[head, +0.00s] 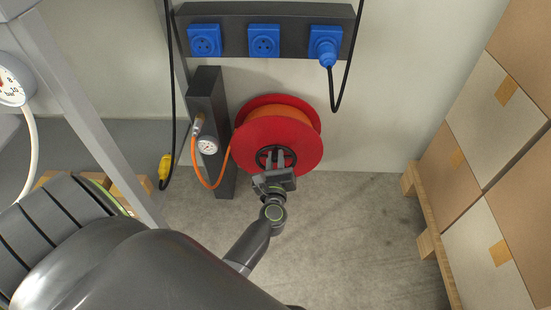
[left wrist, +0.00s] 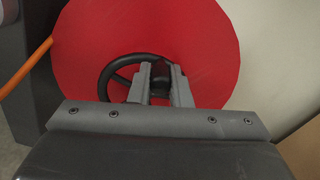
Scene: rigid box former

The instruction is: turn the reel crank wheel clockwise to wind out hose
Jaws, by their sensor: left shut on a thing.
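The red hose reel (head: 259,145) stands against the wall with orange hose (head: 281,112) wound on its drum. It fills much of the left wrist view (left wrist: 215,45). The black crank wheel (left wrist: 109,73) sits at the middle of the reel's face; in the head view it is partly hidden behind my gripper. My left gripper (head: 274,160) is at the crank wheel, its two fingers (left wrist: 160,75) shut on the right part of the wheel. The exact contact is hidden between the fingers. My right gripper does not show in either view.
A dark post (head: 205,90) with a gauge (head: 207,146) and an orange hose stands just left of the reel. A socket strip (head: 285,12) with a plugged-in cable hangs above. Stacked boxes (head: 487,105) on a pallet stand at right. The floor (head: 340,225) between is clear.

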